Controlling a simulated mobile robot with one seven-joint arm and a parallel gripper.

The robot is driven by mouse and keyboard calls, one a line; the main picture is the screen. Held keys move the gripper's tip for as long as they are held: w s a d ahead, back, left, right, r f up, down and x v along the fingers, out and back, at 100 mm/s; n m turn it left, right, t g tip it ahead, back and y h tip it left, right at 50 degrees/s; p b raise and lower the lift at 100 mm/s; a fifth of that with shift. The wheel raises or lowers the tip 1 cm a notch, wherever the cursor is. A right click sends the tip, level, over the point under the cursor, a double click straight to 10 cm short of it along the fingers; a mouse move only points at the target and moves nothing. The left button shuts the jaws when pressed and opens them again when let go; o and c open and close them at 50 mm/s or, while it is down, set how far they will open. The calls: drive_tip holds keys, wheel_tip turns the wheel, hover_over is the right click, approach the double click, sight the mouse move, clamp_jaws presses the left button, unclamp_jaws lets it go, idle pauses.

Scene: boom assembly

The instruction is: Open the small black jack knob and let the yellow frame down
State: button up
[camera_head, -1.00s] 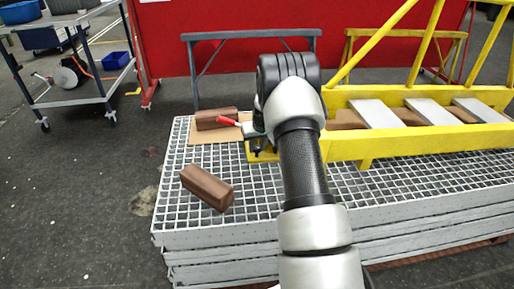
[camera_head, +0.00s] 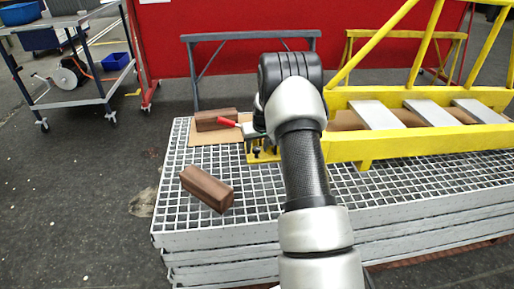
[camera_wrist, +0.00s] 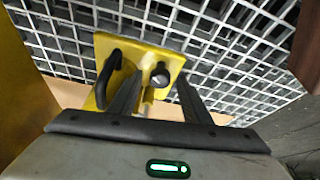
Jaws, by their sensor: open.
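The yellow frame (camera_head: 340,148) lies along the grating table in the head view, with its near left end beside my arm. In the wrist view, a yellow end plate (camera_wrist: 115,45) carries a small round black knob (camera_wrist: 160,77) and a black curved handle (camera_wrist: 107,80). My gripper (camera_wrist: 157,82) is open, with its two dark fingers on either side of the black knob. I cannot tell whether they touch it. In the head view my forearm and wrist hide most of the gripper. A red-tipped handle (camera_head: 227,122) sticks out left of my wrist.
A loose brown block (camera_head: 207,188) lies on the grating table (camera_head: 255,205), left of my arm. Another brown block (camera_head: 215,115) lies behind it on tan board. Grey trestle (camera_head: 250,38) and red wall stand behind. A trolley (camera_head: 80,95) is far left.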

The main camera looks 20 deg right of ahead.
drive_tip(key=d+p+v, duration=0.1)
drive_tip(key=p+v, duration=0.2)
drive_tip(key=v, duration=1.3)
drive_tip(key=shift+s+a+r+p, duration=0.2)
drive_tip(key=shift+a+r+p, duration=0.2)
drive_tip(key=shift+a, duration=0.15)
drive_tip(key=shift+o, duration=0.2)
drive_tip(key=shift+f, duration=0.1)
